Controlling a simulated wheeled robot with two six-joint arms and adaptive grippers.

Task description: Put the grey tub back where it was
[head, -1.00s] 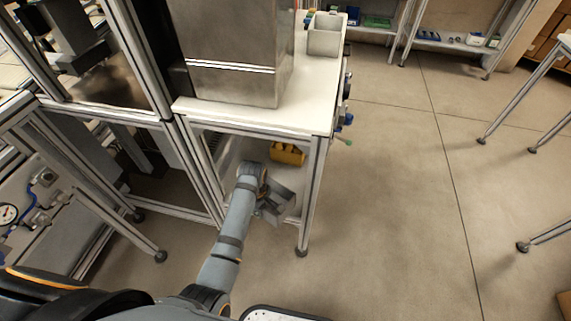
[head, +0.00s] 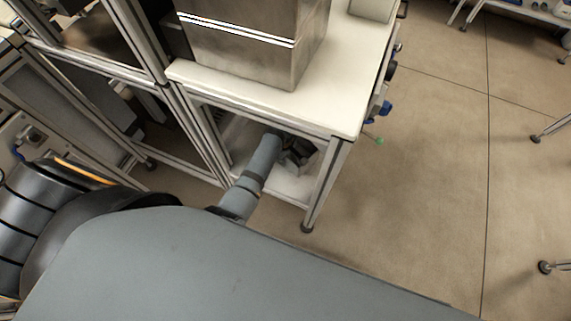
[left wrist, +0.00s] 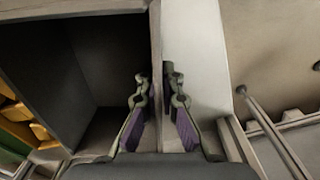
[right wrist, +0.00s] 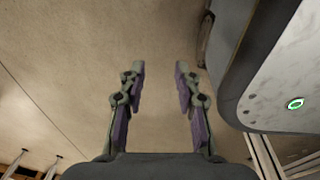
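The grey tub (left wrist: 60,60) fills the left part of the left wrist view, its dark inside facing the camera. My left gripper (left wrist: 155,85) has one finger on each side of the tub's wall, with only a narrow gap, and appears shut on it. In the head view my left gripper (head: 295,152) reaches into the space under the white-topped table, over its lower shelf. The tub is mostly hidden there by the gripper and shade. My right gripper (right wrist: 158,85) is open and empty above bare floor.
The white-topped table (head: 345,95) carries a big metal box (head: 255,45) and a pale bin (head: 372,8). Its front leg (head: 325,185) stands close right of my left gripper. Yellow items (left wrist: 18,115) show at the left wrist view's left edge.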

